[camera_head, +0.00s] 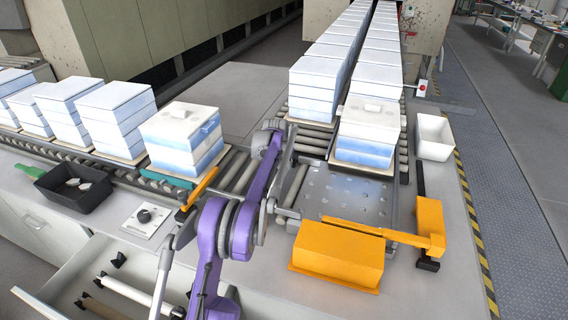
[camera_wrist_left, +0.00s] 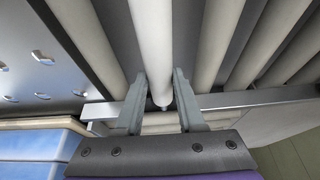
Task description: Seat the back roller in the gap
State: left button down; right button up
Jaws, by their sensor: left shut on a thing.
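In the left wrist view a pale roller (camera_wrist_left: 153,35) runs between the two grey fingers of my left gripper (camera_wrist_left: 160,78), which is shut on it. The roller's narrow pin end shows near a metal side rail (camera_wrist_left: 235,101). Dark gaps lie on both sides of it, with cream rollers beyond. I cannot tell whether it rests in its seat. In the head view my purple arm covers the gripper and much of the roller bed (camera_head: 238,168). My right gripper is not in view.
A perforated plate (camera_head: 350,195) lies right of the rollers, behind an orange box (camera_head: 338,255). White-blue stacks stand left (camera_head: 183,140) and right (camera_head: 366,137). An open drawer (camera_head: 70,275) holds rods; a black tray (camera_head: 75,188) and white bin (camera_head: 434,137) stand on the worktop.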

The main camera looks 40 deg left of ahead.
pick_arm(q)
jog(key=shift+f, duration=0.5)
jog(key=shift+c, duration=2.2)
grip_release()
jog(key=v, duration=1.1)
